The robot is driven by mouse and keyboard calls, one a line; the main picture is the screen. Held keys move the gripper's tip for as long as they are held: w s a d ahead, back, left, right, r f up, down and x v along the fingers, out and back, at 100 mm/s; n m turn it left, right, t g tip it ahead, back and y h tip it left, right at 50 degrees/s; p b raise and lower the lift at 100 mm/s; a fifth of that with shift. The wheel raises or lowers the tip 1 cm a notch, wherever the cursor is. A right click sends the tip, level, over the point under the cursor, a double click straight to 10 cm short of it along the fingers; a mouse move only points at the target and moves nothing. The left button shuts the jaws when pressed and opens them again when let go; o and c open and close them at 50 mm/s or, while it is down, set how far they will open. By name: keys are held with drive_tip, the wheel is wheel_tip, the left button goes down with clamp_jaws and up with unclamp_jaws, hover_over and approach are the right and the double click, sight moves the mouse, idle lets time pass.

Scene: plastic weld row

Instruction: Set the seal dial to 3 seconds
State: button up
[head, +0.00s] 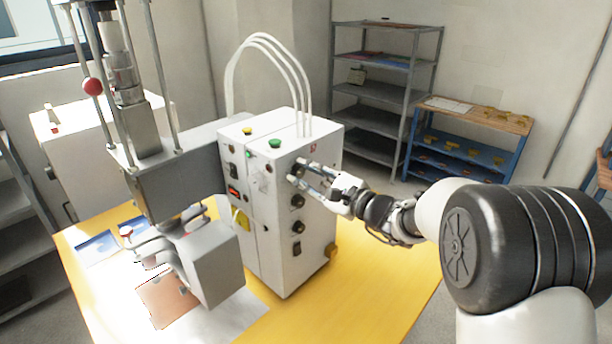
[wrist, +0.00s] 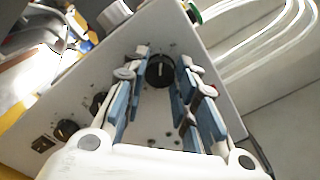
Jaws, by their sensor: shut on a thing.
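A white control box (head: 268,215) stands on the yellow table, with a column of black dials on its right-hand face. My gripper (head: 297,174) reaches in from the right to the top dial. In the wrist view the top dial (wrist: 160,70) is a round black knob with a pale pointer line, between the blue-padded fingertips of my gripper (wrist: 158,76). My gripper is shut on this dial. The scale marks around it are too small to read, so its setting and which dial is the seal dial cannot be told.
A green button (head: 274,143) and white hoses (head: 275,50) top the box. The press (head: 150,150) stands left. The yellow table (head: 365,270) is clear to the right.

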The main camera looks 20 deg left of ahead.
drive_tip(key=m+p, duration=0.1)
drive_tip(key=m, duration=0.2)
drive_tip(key=shift+m+p, duration=0.4)
drive_tip(key=m+p, duration=0.2)
drive_tip(key=m, duration=0.1)
drive_tip(key=shift+r+m, duration=0.1)
drive_tip(key=shift+m, duration=0.2)
drive_tip(key=m+p, duration=0.3)
drive_tip(key=m, duration=0.1)
drive_tip(key=shift+m+p, duration=1.5)
drive_tip(key=shift+m, duration=0.6)
drive_tip(key=shift+f, duration=0.2)
